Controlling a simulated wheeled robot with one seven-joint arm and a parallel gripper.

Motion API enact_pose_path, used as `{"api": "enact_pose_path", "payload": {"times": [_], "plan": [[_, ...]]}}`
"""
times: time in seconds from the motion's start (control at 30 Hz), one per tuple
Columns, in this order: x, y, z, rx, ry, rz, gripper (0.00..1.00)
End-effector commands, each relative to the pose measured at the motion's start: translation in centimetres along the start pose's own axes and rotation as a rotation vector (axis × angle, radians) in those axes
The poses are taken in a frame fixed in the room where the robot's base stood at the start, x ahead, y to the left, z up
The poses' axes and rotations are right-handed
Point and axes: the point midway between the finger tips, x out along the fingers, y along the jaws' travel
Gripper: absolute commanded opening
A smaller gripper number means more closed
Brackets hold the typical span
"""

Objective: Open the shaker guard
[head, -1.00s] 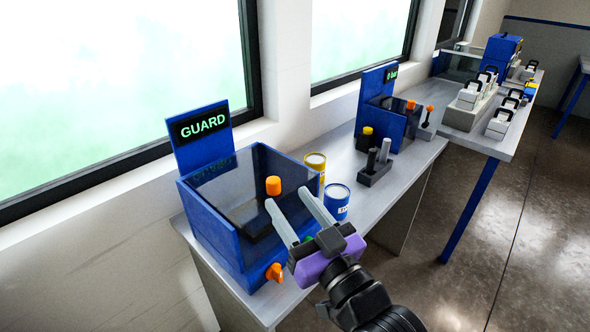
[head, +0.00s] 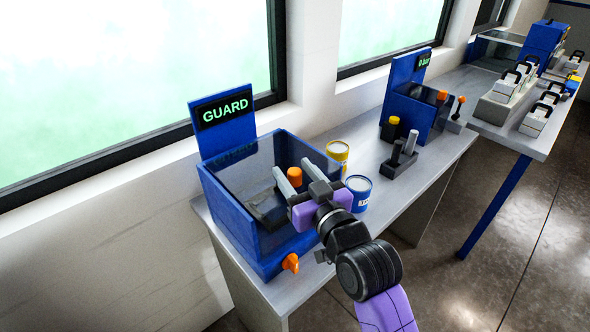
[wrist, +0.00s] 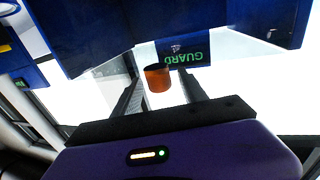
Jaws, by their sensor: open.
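The shaker is a blue box (head: 246,217) with a see-through guard on top and a GUARD sign (head: 224,108) behind it. An orange knob (head: 294,177) stands on the guard. My gripper (head: 291,168) is open over the guard, and the knob shows between its two fingers. In the wrist view the orange knob (wrist: 157,79) also shows between the fingers, and I cannot tell whether either finger touches it. A second orange knob (head: 290,262) sits low on the box's front. The guard looks shut.
A yellow can (head: 338,152) and a blue can (head: 359,186) stand right of the box, close to my gripper. A dark holder (head: 398,163) and a second blue unit (head: 425,115) stand farther along the bench. The window wall runs behind.

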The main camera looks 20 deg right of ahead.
Motion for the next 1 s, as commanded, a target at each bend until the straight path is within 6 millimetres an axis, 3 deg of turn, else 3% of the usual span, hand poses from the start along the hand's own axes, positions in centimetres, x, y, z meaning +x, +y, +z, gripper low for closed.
{"api": "enact_pose_path", "payload": {"times": [0.27, 0.53, 1.0], "plan": [[0.20, -0.01, 0.06, 0.000, -0.001, 0.000, 0.50], [0.18, -0.01, 0.05, 0.000, -0.001, 0.000, 0.00], [0.16, -0.01, 0.05, 0.000, -0.001, 0.000, 0.00]]}}
